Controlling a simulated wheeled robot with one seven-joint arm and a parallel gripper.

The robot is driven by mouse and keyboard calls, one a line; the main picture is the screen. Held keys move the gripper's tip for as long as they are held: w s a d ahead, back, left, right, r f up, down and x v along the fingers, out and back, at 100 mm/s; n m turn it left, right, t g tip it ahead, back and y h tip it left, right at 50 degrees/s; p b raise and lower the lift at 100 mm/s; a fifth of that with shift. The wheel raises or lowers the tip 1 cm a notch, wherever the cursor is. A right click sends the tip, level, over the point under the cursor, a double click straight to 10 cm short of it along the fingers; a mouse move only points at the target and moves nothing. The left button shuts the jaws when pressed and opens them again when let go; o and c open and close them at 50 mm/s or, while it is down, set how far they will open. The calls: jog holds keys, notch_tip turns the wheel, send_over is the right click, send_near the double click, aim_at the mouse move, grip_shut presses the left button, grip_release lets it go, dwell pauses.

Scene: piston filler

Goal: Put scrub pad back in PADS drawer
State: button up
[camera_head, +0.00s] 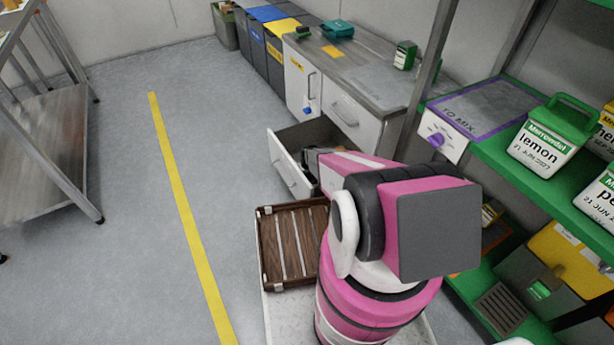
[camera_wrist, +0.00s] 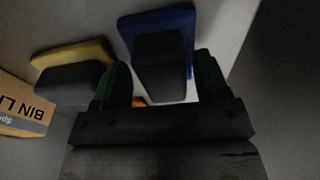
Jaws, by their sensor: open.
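An open white drawer (camera_head: 287,172) stands out from the steel-topped counter in the head view. My gripper (camera_wrist: 161,60) reaches down into it and is mostly hidden by my arm in the head view. In the wrist view its two dark green fingers are apart. A blue pad (camera_wrist: 183,18) with a dark block on it lies ahead of and between the fingers. I cannot tell if they touch it. A yellow pad (camera_wrist: 80,53) with a dark grey block lies to the left. I cannot tell which is the scrub pad. No drawer label is readable.
A box marked "BIN LI" (camera_wrist: 22,108) lies at the left in the wrist view. A small orange bit (camera_wrist: 138,101) shows between the fingers. A brown slatted tray (camera_head: 264,250) is beside my arm. Shelves with tubs (camera_head: 552,140) stand right.

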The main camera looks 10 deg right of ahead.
notch_tip(320, 180, up, 12)
jog(key=s, duration=0.1)
jog(key=s+r+m, duration=0.1)
jog(key=s+r, duration=0.6)
jog(key=r, duration=0.3)
jog(key=s+r+m+g, duration=0.1)
jog(key=s+r, duration=0.5)
jog(key=r, duration=0.4)
jog(key=s+a+r+m, duration=0.1)
jog(key=s+r, duration=0.6)
jog(key=r, duration=0.3)
jog(key=shift+s+r+m, duration=0.15)
jog(key=shift+s+m, duration=0.15)
jog(key=shift+s, duration=0.05)
